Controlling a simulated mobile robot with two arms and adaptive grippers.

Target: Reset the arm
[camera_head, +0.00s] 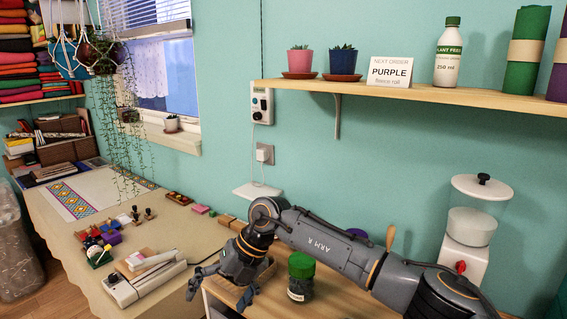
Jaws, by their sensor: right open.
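My right arm (325,245), marked "ARM R", comes in from the lower right and reaches left across the lower wooden surface. Its gripper (217,296) points down and to the left, with its fingers apart and nothing seen between them. It is near the right edge of the cloth-covered table (195,240). A dark jar with a green lid (300,266) stands to the right of the gripper, close to the arm. My left gripper is not in view.
A long white device (145,283) lies on the table left of the gripper. A white dispenser (470,225) stands at the right. A wall shelf (420,93) above holds pots, a "PURPLE" sign (390,72), a bottle and rolls. The table's middle is fairly clear.

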